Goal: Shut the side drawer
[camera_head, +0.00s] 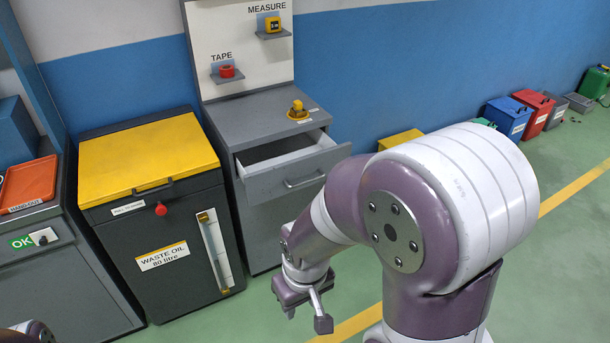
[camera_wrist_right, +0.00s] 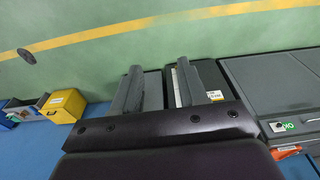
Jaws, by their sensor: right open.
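The side drawer (camera_head: 275,185) is pulled out from the top of the grey cabinet (camera_head: 262,108). Its pale inner wall shows, and its front carries a bar handle (camera_head: 304,181). My arm covers part of the drawer's right side. My right gripper (camera_head: 305,312) is open and empty, lower than the drawer and in front of the cabinet, apart from the handle. Its two spread fingers also show in the right wrist view (camera_wrist_right: 159,75). My left gripper is out of view; only a bit of what looks like my left arm shows at the bottom left corner.
A waste oil bin (camera_head: 165,245) with a yellow lid (camera_head: 147,160) stands left of the cabinet. A yellow item (camera_head: 297,109) sits on the cabinet top. A yellow box (camera_head: 400,139) and several coloured containers line the wall at right. The green floor in front is clear.

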